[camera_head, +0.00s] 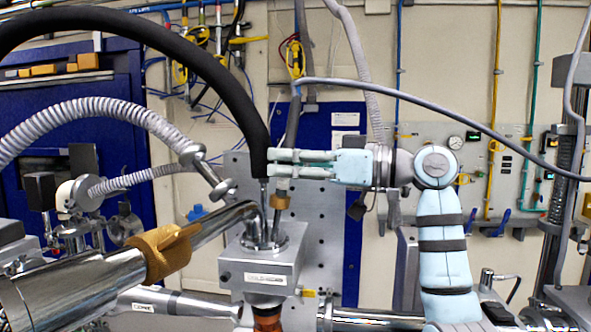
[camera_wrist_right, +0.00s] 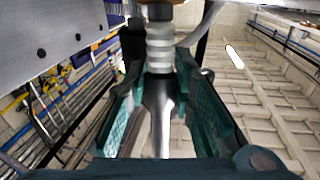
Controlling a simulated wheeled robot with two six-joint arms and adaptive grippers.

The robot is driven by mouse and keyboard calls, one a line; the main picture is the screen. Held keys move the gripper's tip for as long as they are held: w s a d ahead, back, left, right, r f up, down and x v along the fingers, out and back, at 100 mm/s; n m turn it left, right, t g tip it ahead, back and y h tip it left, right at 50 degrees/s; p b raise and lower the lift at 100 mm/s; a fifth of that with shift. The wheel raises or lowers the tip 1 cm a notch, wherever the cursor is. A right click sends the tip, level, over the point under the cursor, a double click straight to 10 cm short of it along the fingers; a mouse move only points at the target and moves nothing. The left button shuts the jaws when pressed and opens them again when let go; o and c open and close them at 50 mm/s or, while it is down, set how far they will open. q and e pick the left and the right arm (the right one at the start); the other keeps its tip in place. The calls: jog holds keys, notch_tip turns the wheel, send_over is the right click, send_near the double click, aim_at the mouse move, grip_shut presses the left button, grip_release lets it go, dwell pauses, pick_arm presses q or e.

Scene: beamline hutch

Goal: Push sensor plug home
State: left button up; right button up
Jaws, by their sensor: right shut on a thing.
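My right gripper (camera_head: 272,163) comes in from the right, its pale blue fingers level and pointing left, above the metal box (camera_head: 262,268). It is shut on the sensor plug (camera_head: 283,186), a grey, slim piece with a cable rising from it. Below the plug is a brass collar (camera_head: 281,202); whether the plug is fully seated there cannot be told. In the right wrist view the plug (camera_wrist_right: 160,105) is between the green fingers (camera_wrist_right: 160,125), with a pale ribbed part (camera_wrist_right: 160,47) above it. My left gripper is not in view.
A thick black hose (camera_head: 240,95) runs down just left of the fingertips. A ribbed grey hose (camera_head: 90,108) and a steel pipe with a tan wrap (camera_head: 165,252) lie to the left. A perforated plate (camera_head: 318,225) stands behind the box.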

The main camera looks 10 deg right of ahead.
jog(key=o, duration=1)
jog(key=shift+w+a, duration=0.1)
jog(key=shift+a, duration=0.1)
jog(key=shift+d, duration=0.2)
jog(key=v, duration=1.1)
jog(key=shift+s, duration=0.25)
jog(key=shift+w+d, duration=0.1)
